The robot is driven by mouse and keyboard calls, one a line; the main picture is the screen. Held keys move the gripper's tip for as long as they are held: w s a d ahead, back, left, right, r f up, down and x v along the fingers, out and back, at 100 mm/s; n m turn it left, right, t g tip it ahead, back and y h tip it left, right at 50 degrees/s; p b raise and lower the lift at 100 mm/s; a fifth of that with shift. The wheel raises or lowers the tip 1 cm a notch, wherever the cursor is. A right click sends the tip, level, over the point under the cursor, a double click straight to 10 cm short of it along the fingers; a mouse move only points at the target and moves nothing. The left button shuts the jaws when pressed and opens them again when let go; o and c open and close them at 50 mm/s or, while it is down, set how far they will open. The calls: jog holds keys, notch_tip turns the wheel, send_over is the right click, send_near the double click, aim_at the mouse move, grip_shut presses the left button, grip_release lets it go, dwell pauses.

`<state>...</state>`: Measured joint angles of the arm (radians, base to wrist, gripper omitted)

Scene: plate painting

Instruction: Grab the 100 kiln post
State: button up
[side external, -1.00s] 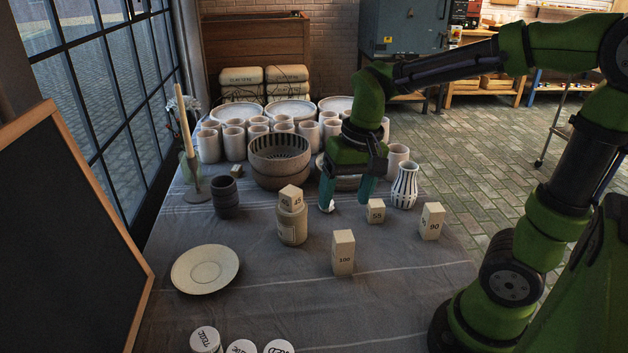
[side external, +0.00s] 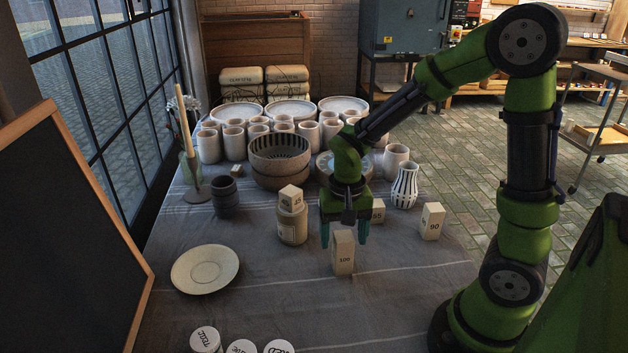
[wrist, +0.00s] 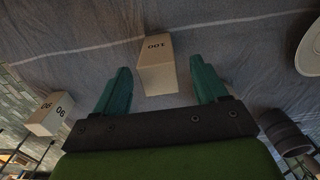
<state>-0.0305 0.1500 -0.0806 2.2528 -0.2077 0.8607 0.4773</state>
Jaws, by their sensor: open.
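The 100 kiln post (side external: 343,254) is a pale upright block with "100" on its front, standing on the grey cloth in the side view. It also shows in the wrist view (wrist: 157,66), between and beyond my fingertips. My gripper (side external: 344,240) points down, just behind and above the post, with its teal fingers spread to either side. In the wrist view my gripper (wrist: 161,88) is open, with a gap between each finger and the post.
The 90 post (side external: 432,221) stands to the right. Another post (side external: 378,211) is partly hidden behind my gripper. A jar (side external: 292,225) with a block on top stands left. A plate (side external: 205,269) lies front left. Bare cloth (side external: 390,310) lies in front.

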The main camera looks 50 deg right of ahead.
aim_at(343, 251)
notch_tip(343, 251, down, 5)
jog(key=shift+d+f, duration=0.1)
jog(key=shift+d, duration=0.05)
jog(key=shift+w, duration=0.1)
jog(key=c, duration=1.3)
